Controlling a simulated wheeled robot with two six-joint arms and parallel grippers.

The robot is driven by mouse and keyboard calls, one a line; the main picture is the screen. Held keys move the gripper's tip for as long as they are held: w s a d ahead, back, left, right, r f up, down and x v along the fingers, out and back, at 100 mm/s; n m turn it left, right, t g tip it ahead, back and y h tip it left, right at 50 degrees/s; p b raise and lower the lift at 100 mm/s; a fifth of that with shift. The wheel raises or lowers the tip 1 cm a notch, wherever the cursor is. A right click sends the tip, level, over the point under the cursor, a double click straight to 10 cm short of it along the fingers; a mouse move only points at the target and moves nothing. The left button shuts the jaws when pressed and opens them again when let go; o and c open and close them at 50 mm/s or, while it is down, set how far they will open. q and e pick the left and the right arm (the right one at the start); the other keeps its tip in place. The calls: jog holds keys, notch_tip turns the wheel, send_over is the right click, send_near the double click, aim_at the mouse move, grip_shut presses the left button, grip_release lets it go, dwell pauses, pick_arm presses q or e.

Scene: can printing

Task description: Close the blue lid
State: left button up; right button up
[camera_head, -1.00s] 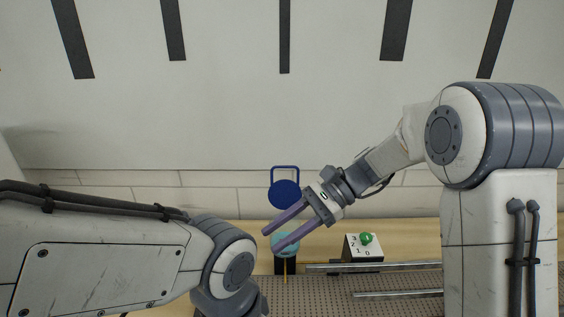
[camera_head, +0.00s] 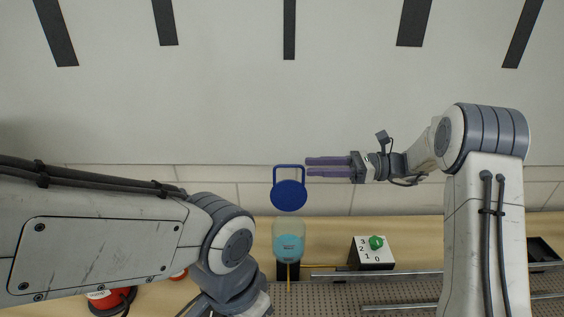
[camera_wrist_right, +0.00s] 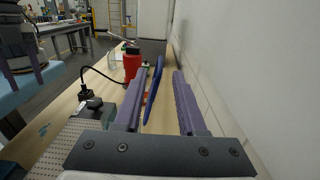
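The round blue lid (camera_head: 289,197) with its square loop handle stands raised against the wall, above a translucent cup with teal contents (camera_head: 289,243). In the right wrist view the lid (camera_wrist_right: 154,88) shows edge-on, ahead and between the fingers in the picture. My right gripper (camera_head: 308,166) is open and empty, its purple fingers pointing left just to the right of the lid's handle. Contact with the lid does not show. My left gripper is hidden in the head view; its purple fingers (camera_wrist_right: 25,78) show apart at the left of the right wrist view.
A white number block (camera_head: 371,255) with a green knob stands right of the cup. Metal rails (camera_head: 400,272) run along the perforated plate. A red item (camera_head: 112,298) lies at lower left. The wall is close behind the bench.

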aim_at(279, 166)
jog(key=a+p, duration=0.2)
jog(key=a, duration=0.5)
jog(key=shift+r, duration=0.1)
jog(key=shift+a+p, duration=0.3)
jog(key=shift+a, duration=0.25)
grip_shut()
dwell(0.8)
